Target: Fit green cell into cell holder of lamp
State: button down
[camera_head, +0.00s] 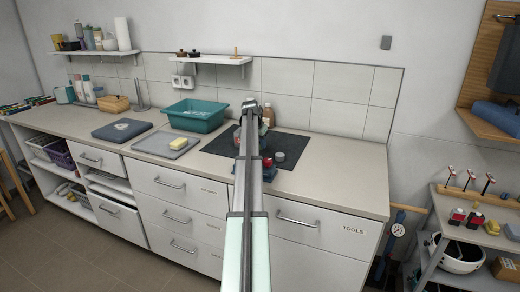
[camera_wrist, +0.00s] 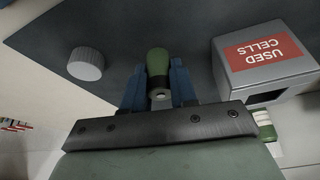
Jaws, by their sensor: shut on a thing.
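The green cell (camera_wrist: 158,64) is between the blue fingers of my gripper (camera_wrist: 157,78) in the wrist view. The fingers are shut on its sides, and a pale metal end faces the camera. In the head view my arm reaches over the dark mat (camera_head: 226,146) and hides the fingers and the cell. A grey ribbed round cap (camera_wrist: 86,63) lies on the mat, left of the gripper in the wrist view. It also shows in the head view (camera_head: 279,157). I cannot make out the lamp or its cell holder; my arm covers part of the mat.
A grey box labelled "USED CELLS" (camera_wrist: 264,58) stands close right of the gripper. A green-and-white banded object (camera_wrist: 264,124) is partly hidden below it.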

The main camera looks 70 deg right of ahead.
aim_at(260, 148)
jog(key=shift+f, duration=1.45)
jog(key=shift+f, duration=0.1)
jog(key=c, duration=0.9)
grip_release()
jog(key=v, duration=1.2)
jog(key=shift+w, duration=0.15)
